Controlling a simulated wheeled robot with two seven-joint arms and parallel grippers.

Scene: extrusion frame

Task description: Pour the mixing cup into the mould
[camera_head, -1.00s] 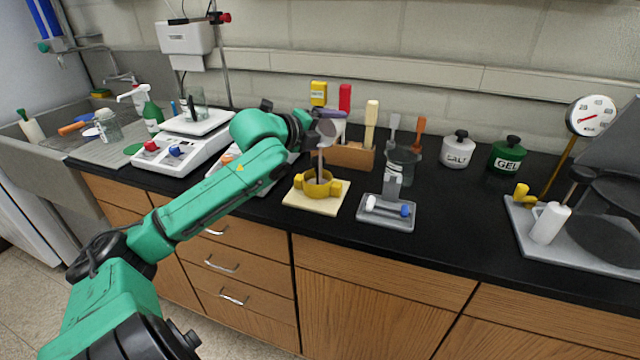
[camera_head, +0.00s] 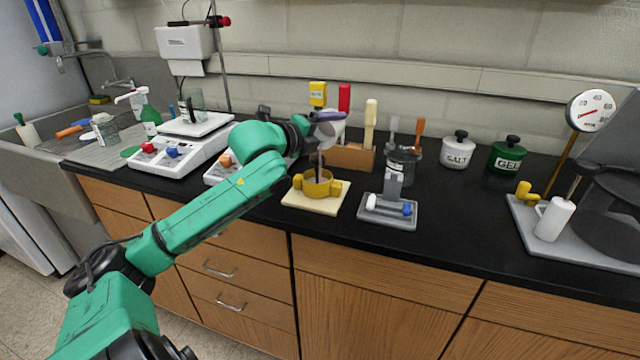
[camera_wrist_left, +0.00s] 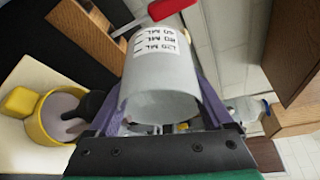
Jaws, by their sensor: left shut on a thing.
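My left gripper (camera_head: 328,122) is shut on the mixing cup (camera_head: 333,133), a whitish cup held tilted above the mould. In the left wrist view the cup (camera_wrist_left: 163,85) sits between two purple fingers and carries a label with ML marks. The mould (camera_head: 318,186) is a yellow ring with side lugs on a cream board (camera_head: 302,201). A thin greyish stream (camera_head: 319,162) runs from the cup down into it. In the left wrist view the mould (camera_wrist_left: 42,122) holds grey-mauve liquid, and a dark shape partly covers its right side. My right gripper is not in view.
A wooden block (camera_head: 352,157) with upright tools stands behind the mould. The black counter's front edge is clear.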

